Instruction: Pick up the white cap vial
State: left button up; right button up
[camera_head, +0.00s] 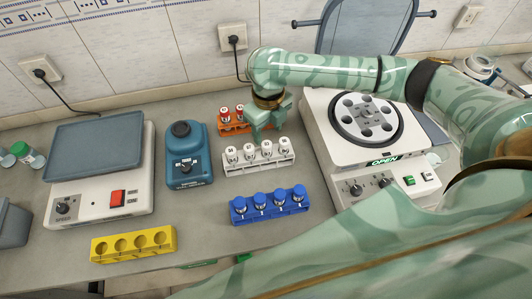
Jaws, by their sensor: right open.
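Several white cap vials (249,152) stand upright in a white rack (260,168) in the middle of the bench. My right gripper (266,132) hangs from the green patterned arm just above and behind this rack, pointing down. It is open, with its fingers near the middle vials; whether they touch any cap I cannot tell. My left gripper is not in view.
A blue rack (270,210) of blue cap vials is in front. A blue mixer (187,160) stands left, a centrifuge (335,155) right. An empty yellow rack (134,253) is front left.

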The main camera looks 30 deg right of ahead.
aim_at(268, 145)
notch_tip(268, 145, down, 4)
jog(key=shift+w+f+b, duration=0.15)
jog(key=shift+f+b, duration=0.05)
jog(key=shift+b, duration=0.25)
notch_tip(268, 145, down, 6)
jog(key=shift+r+b, duration=0.25)
jog(key=shift+b, duration=0.65)
jog(key=shift+d, duration=0.1)
jog(key=c, duration=1.1)
